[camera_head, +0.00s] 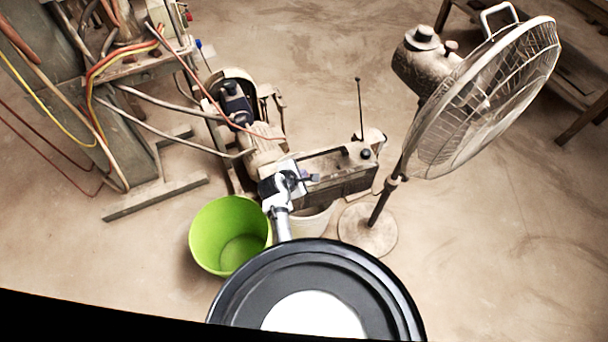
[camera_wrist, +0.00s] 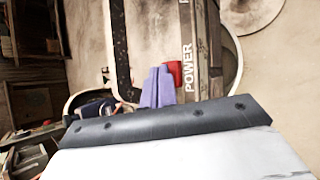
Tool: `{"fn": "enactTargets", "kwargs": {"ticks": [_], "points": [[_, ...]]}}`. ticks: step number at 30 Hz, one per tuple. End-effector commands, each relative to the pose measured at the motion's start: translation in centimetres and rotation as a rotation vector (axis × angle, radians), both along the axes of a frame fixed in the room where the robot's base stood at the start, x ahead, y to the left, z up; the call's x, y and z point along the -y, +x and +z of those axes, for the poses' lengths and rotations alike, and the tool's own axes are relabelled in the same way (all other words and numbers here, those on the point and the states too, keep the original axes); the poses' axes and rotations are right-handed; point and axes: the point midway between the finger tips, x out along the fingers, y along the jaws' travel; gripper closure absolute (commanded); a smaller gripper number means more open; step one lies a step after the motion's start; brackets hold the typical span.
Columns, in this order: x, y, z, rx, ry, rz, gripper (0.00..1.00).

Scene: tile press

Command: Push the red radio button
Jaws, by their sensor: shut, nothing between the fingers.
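The dusty radio (camera_head: 342,186) stands upright with its antenna up, between the green bucket and the fan. In the wrist view, the radio's front (camera_wrist: 188,90) carries the word POWER. The red button (camera_wrist: 175,72) sits beside that word, partly covered by my fingers. My gripper (camera_wrist: 158,80) has purple fingers, shut and empty, with their tips right beside the red button. I cannot tell whether they touch it. In the head view, my gripper (camera_head: 314,177) is at the radio's left end, and the red button cannot be made out there.
A green bucket (camera_head: 207,222) stands left of my arm, and a pale bucket (camera_head: 312,222) is partly hidden behind it. A standing fan (camera_head: 480,100) is close on the right. A motor (camera_head: 265,145) and hoses lie at the left.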

Motion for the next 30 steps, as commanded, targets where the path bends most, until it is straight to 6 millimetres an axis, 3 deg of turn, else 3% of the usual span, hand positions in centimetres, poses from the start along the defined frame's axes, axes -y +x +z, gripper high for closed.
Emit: {"fn": "enactTargets", "kwargs": {"ticks": [5, 20, 30], "points": [[0.0, 0.0, 0.2, 0.000, 0.000, 0.000, 1.00], [0.0, 0.0, 4.5, 0.001, 0.000, 0.001, 1.00], [0.0, 0.0, 6.0, 0.000, 0.001, -0.001, 1.00]]}}
